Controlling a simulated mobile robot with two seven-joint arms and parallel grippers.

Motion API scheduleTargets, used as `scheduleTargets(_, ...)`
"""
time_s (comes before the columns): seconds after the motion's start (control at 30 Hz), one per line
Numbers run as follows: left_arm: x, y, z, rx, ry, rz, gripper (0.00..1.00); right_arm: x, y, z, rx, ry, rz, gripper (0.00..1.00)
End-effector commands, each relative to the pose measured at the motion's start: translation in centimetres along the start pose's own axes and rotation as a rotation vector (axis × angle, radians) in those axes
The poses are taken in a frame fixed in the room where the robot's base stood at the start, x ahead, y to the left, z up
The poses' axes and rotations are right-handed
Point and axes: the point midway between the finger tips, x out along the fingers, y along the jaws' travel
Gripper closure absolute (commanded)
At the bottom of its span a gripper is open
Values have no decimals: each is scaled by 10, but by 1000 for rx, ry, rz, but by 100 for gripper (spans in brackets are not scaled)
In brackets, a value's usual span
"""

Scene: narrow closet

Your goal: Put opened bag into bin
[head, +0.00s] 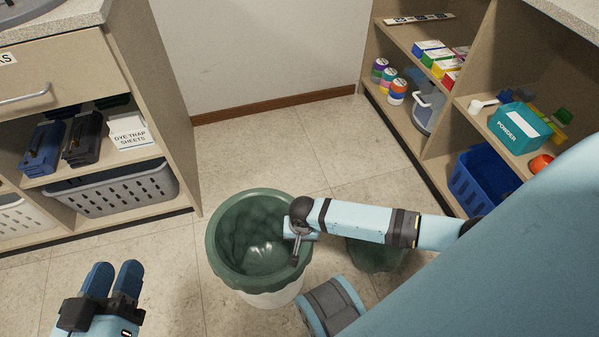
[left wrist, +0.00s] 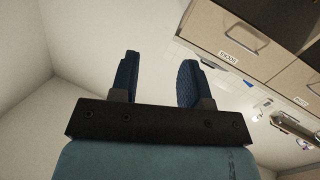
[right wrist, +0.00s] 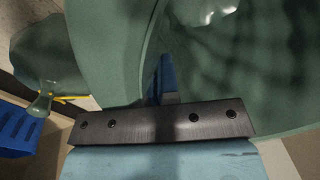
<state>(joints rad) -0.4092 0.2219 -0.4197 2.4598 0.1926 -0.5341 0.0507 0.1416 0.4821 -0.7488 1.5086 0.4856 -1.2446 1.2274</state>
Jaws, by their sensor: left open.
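The opened bag (head: 228,217), dark green, lines the bin, and its edge is folded out over the rim. The white bin (head: 270,298) stands upright on the floor, mostly covered by the bag. My right gripper (head: 297,250) is at the bin's right rim, pointing down. In the right wrist view one blue finger shows inside the bag (right wrist: 225,75), close to the middle of the jaw. The bag's edge passes beside it and hides the other finger; the jaw looks closed on that edge. My left gripper (head: 114,272) is open and empty, left of the bin.
A tied green bag (head: 375,256) lies on the floor right of the bin, partly behind my right arm. Cabinets with a grey basket (head: 120,190) stand left. Shelves with a blue basket (head: 483,180) stand right. The floor behind the bin is clear.

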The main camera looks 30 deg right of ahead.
Motion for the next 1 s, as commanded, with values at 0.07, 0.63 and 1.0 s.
scheduleTargets(0.07, 3, -5, 5, 35, 14, 1, 57, 19, 1, 0, 0, 0, 1, 100)
scheduleTargets(0.63, 3, -6, 2, 55, 18, 1, 57, 27, 2, 0, 0, 0, 0, 87)
scheduleTargets(1.0, 3, -4, -6, 50, 19, 3, 57, 9, 1, 0, 0, 0, 0, 87)
